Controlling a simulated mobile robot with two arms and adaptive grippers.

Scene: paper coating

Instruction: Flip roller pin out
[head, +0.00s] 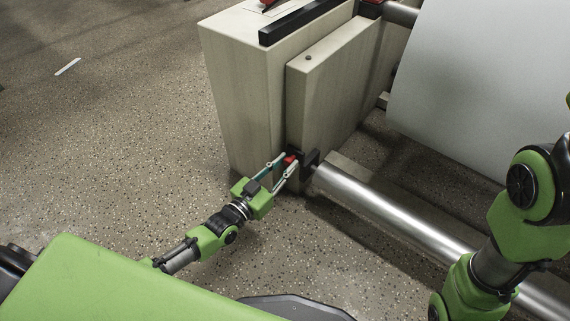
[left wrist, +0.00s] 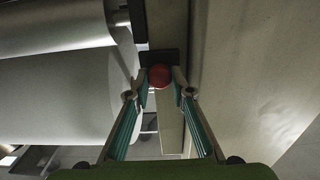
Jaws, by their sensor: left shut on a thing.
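The roller pin shows as a small red knob (head: 290,160) on a black bracket (head: 309,163) at the lower corner of the beige machine housing. It also shows in the left wrist view as a round red end (left wrist: 159,75). My left gripper (head: 284,162) reaches the knob from the front left, and its two fingers are shut on it, one on each side. In the left wrist view the fingertips (left wrist: 160,80) flank the red knob. A silver roller (head: 385,214) runs from the bracket to the lower right. No right gripper shows; only my right arm's green links are at the right edge.
The beige housing (head: 237,100) stands behind my left gripper. A large white paper roll (head: 480,80) hangs above the silver roller at the right.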

